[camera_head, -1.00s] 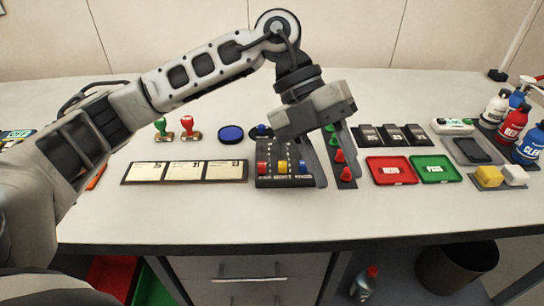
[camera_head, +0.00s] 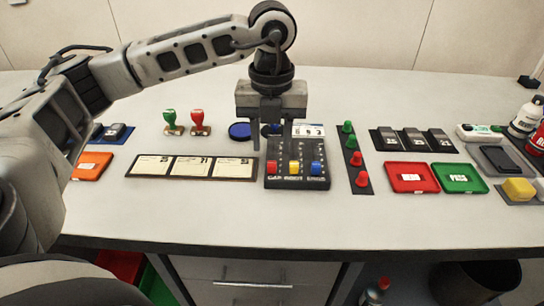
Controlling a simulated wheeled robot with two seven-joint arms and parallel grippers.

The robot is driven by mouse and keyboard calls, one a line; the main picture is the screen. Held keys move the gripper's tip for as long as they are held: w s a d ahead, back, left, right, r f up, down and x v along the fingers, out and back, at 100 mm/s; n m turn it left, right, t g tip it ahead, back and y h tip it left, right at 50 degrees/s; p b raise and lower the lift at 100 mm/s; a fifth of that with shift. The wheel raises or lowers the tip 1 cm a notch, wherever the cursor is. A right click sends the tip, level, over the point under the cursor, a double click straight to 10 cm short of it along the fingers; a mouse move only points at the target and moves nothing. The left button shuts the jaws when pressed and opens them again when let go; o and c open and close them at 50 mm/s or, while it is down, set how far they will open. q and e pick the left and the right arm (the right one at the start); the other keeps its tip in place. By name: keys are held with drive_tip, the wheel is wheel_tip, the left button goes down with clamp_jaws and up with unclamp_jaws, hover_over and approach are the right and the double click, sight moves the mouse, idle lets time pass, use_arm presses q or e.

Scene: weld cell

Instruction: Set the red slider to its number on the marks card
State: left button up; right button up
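A black slider panel (camera_head: 297,184) lies on the table with three upright tracks. Its red slider (camera_head: 271,167) is at the left, beside a yellow slider (camera_head: 294,168) and a blue slider (camera_head: 316,168). All three sit level near the front ends of their tracks. A small white card (camera_head: 309,130), likely the marks card, shows at the panel's back edge; its figures are too small to read surely. My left gripper (camera_head: 271,147) points down above the panel's back left part, behind the red slider. Its fingers are apart with nothing between them. My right gripper is out of view.
Three cream cards on a dark board (camera_head: 191,178) lie left of the panel. A strip with green and red knobs (camera_head: 356,170) stands close on its right. A blue round pad (camera_head: 240,131) and two stamps (camera_head: 200,124) are behind. The table front is clear.

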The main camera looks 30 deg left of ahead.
sight(272, 163)
use_arm(q)
wheel_tip(272, 163, down, 5)
idle(0.3)
